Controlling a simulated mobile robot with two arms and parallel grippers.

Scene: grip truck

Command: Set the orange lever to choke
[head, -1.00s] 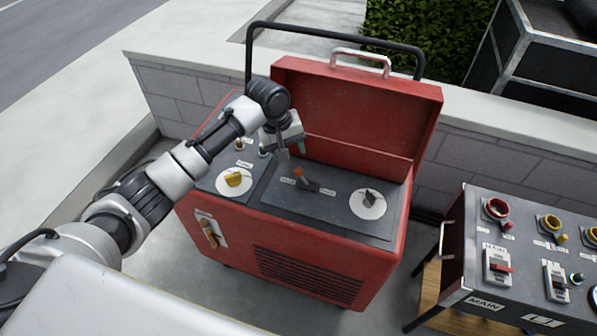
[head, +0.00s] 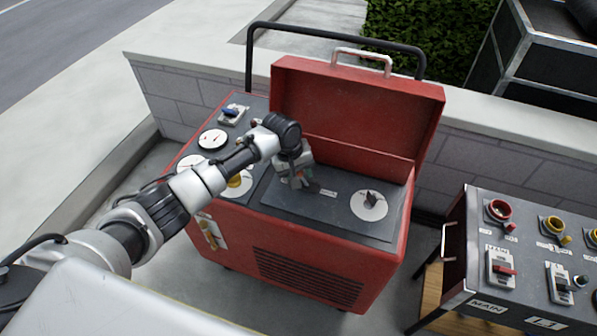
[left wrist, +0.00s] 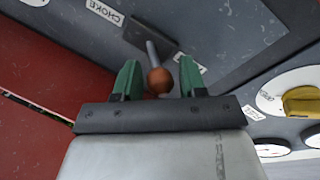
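The orange lever has a grey stem and an orange ball tip (left wrist: 160,80). In the left wrist view it rises from a dark slot (left wrist: 146,35) and leans away from the CHOKE label (left wrist: 104,12), toward a second label (left wrist: 192,66) that the gripper partly covers. My left gripper (head: 299,178) is over the red machine's dark panel and hides most of the lever in the head view. In the left wrist view its green fingertips (left wrist: 159,78) are open, one on each side of the ball, with gaps visible. My right gripper is out of view.
The red machine's lid (head: 350,120) stands open behind the panel. A grey selector on a white dial (head: 369,204) is right of the lever. A yellow knob (left wrist: 301,101) is on the other side. A grey switch box (head: 520,270) stands at the right.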

